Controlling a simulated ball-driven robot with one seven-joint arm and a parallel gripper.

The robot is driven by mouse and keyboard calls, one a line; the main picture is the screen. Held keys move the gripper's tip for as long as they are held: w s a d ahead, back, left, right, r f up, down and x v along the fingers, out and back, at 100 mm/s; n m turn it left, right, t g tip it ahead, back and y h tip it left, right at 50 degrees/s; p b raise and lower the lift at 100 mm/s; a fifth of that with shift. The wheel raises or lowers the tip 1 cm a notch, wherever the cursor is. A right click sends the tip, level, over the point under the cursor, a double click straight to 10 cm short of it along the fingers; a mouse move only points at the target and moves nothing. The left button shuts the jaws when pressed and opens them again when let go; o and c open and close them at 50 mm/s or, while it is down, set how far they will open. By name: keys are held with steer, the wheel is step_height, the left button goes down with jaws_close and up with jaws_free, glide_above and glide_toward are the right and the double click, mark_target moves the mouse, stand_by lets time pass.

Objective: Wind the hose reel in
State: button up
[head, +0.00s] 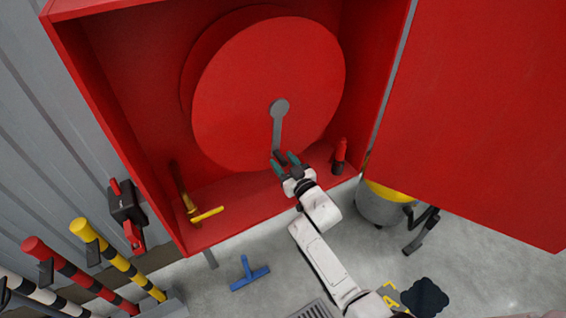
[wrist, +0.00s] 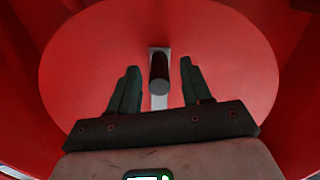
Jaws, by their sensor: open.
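The red hose reel (head: 268,75) stands inside an open red cabinet, and its disc fills much of the wrist view (wrist: 90,55). A grey crank arm (head: 277,132) runs from the hub down to a dark handle at the reel's lower edge. In the wrist view the dark cylindrical handle (wrist: 159,72) points toward me, between my fingertips. My gripper (head: 284,160) is open, with one finger on each side of the handle and a gap on both sides. It also shows in the wrist view (wrist: 161,75). No hose is clearly visible.
The cabinet door (head: 480,110) stands open at right.

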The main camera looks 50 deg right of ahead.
steer(key=shift+w+d, duration=0.1)
steer(key=shift+w, duration=0.2)
steer(key=shift+c, duration=0.4)
jaws_close()
